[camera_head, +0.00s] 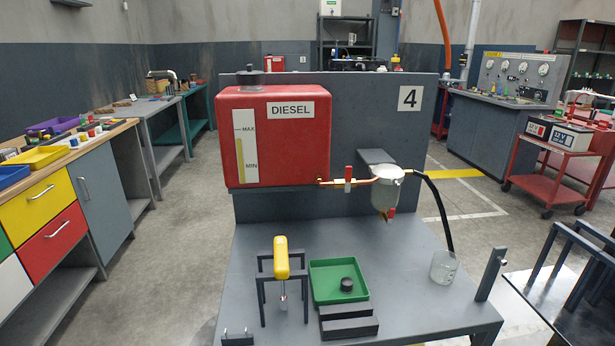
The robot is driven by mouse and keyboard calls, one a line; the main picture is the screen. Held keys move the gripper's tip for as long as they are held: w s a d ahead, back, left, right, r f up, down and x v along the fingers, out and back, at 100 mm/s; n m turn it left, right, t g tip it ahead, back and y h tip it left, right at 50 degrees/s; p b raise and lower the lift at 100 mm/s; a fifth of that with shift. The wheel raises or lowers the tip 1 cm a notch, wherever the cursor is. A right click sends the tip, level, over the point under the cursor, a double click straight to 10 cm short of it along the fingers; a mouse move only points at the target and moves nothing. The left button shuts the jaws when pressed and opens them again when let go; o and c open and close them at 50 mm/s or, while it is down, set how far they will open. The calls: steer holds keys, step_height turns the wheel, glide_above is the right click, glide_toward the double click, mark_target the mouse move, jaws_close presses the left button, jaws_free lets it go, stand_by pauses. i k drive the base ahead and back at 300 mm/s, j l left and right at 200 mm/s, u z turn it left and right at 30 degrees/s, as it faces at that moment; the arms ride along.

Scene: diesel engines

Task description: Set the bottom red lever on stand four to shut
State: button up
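Stand four (300,235) is a grey bench with a back panel marked 4 (410,98). A red DIESEL tank (290,150) is fixed on the panel. A copper pipe runs right from the tank to a filter with a clear bowl (386,193). The bottom red lever (391,213) is small and sits under the bowl, tilted. Whether it is open or shut is too small to tell. Another red lever (348,178) stands upright on the copper pipe. My gripper is not in view.
A green tray (325,284) holding a black cap, a yellow-handled tool (281,258) on a dark rack and a glass beaker (444,266) stand on the bench. A black hose (440,205) curves down right of the filter. The bench surface below the bowl is clear.

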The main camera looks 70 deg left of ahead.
mark_target(388, 218)
steer(key=u, duration=1.85)
